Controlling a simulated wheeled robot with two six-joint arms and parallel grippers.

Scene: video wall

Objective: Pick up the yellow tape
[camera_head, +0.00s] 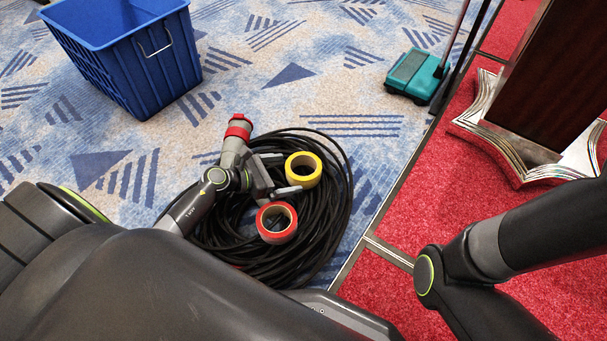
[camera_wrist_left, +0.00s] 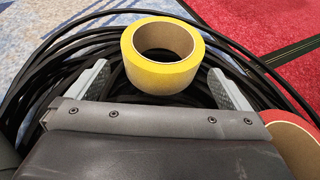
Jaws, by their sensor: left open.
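The yellow tape (camera_head: 303,171) is a roll with a brown core, lying on a coil of black cable (camera_head: 330,226) on the carpet. A red tape roll (camera_head: 277,222) lies on the coil just below it in the head view. My left gripper (camera_head: 284,174) is open beside the yellow tape, to its left in the head view. In the left wrist view the yellow tape (camera_wrist_left: 162,56) sits ahead of and between the two open fingers (camera_wrist_left: 160,88). Contact with the tape cannot be told. The red tape (camera_wrist_left: 298,140) shows at the lower right there. My right gripper is out of view.
A blue crate (camera_head: 130,60) stands at the upper left. A teal sweeper (camera_head: 416,75) stands at the top, by a metal floor strip (camera_head: 385,212). Red carpet and a dark podium (camera_head: 545,85) with a silver base are at the right.

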